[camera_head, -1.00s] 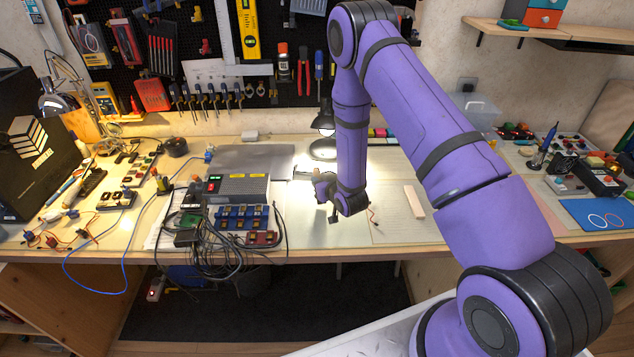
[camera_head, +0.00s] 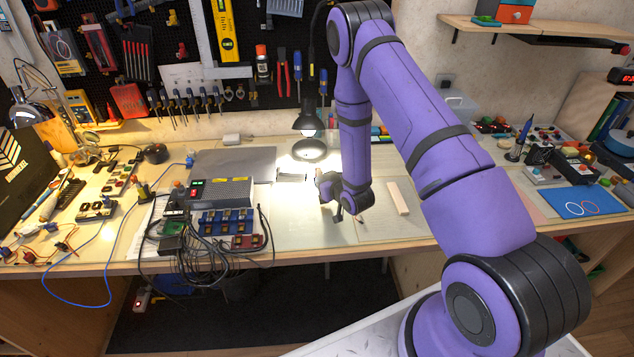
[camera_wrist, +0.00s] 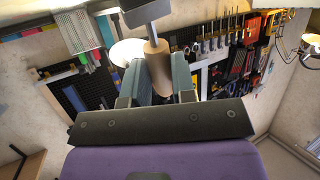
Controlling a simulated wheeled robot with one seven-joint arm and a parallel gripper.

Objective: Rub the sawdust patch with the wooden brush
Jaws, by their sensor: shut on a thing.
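My gripper (camera_wrist: 161,78) is shut on a wooden handle, which I take for the wooden brush (camera_wrist: 157,62). In the wrist view the round brown handle stands between the two blue-grey fingers, with a grey piece at its far end. In the head view my gripper (camera_head: 331,190) is over the middle of the workbench, left of a pale wooden block. A small dark end of the held tool (camera_head: 338,214) shows below it; whether it touches the bench I cannot tell. I cannot make out the sawdust patch in either view.
A pale wooden block (camera_head: 398,198) lies on the bench right of my gripper. A lit desk lamp (camera_head: 308,122) stands behind. A grey box (camera_head: 222,192) with cables and blue modules is to the left. A blue mat (camera_head: 582,201) lies at the far right.

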